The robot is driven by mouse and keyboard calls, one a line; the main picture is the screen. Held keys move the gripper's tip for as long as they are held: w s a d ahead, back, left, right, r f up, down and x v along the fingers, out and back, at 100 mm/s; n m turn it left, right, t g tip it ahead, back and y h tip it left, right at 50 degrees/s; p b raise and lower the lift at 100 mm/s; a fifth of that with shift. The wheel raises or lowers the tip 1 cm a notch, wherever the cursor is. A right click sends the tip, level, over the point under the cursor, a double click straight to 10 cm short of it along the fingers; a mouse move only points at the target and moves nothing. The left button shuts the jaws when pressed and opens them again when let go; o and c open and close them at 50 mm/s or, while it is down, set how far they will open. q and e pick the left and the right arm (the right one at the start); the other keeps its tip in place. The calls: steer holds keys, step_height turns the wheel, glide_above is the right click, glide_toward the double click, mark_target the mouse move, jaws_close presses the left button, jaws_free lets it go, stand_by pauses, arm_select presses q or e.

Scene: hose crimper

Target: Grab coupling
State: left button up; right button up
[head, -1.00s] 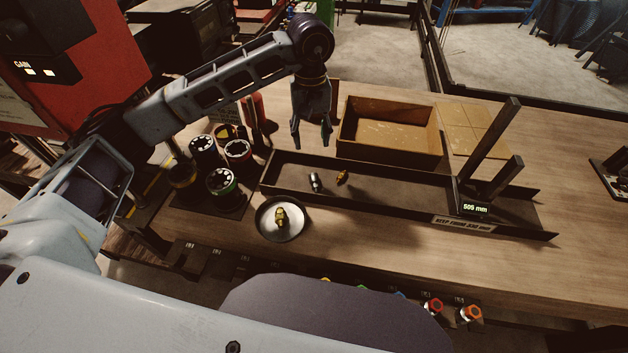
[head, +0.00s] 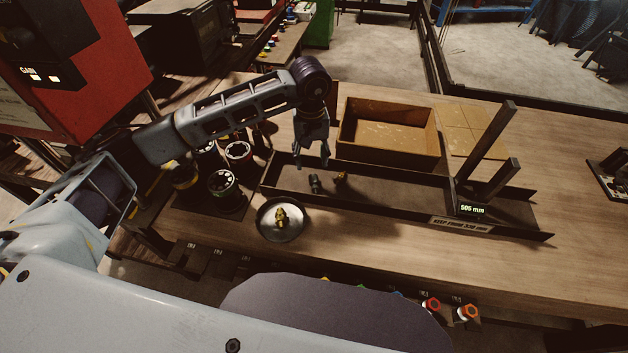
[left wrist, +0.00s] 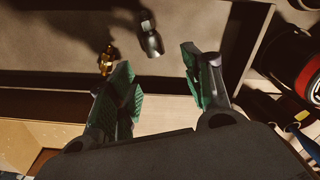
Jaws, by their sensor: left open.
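A small silver metal fitting (head: 314,184) lies in the long dark tray (head: 400,184). A small brass fitting (head: 341,177) lies just right of it. Another brass piece (head: 281,216) sits in a round metal dish in front of the tray. I cannot tell which one is the coupling. My left gripper (head: 312,162) is open and empty, pointing down above the tray, just behind the silver fitting. In the left wrist view, the silver fitting (left wrist: 151,42) lies beyond the gap between the green-padded fingers, and the brass fitting (left wrist: 106,58) is beside the left finger.
An open cardboard box (head: 390,135) stands behind the tray. Several dark cylinders (head: 223,184) stand left of the tray. The table's right side is largely clear.

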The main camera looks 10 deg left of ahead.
mark_target(313, 175)
arm_select(q)
steer(key=shift+f, duration=0.8)
arm_select(e)
steer(key=shift+d+r, duration=0.15)
steer(key=shift+d, duration=0.1)
steer(key=shift+d, duration=0.1)
arm_select(q)
steer(key=shift+f, duration=0.1)
steer(key=shift+s+d+f+p, duration=0.2)
steer(key=shift+f+p, duration=0.2)
steer(key=shift+f, duration=0.2)
steer(key=shift+s+d+f+p, duration=0.15)
steer(key=shift+f+p, duration=0.25)
steer(key=shift+f, duration=1.5)
arm_select(e)
steer(key=shift+a+r, duration=0.15)
steer(key=shift+r, duration=0.35)
steer(key=shift+a+r, duration=0.15)
steer(key=shift+r, duration=0.35)
arm_select(q)
steer(key=shift+c, duration=0.3)
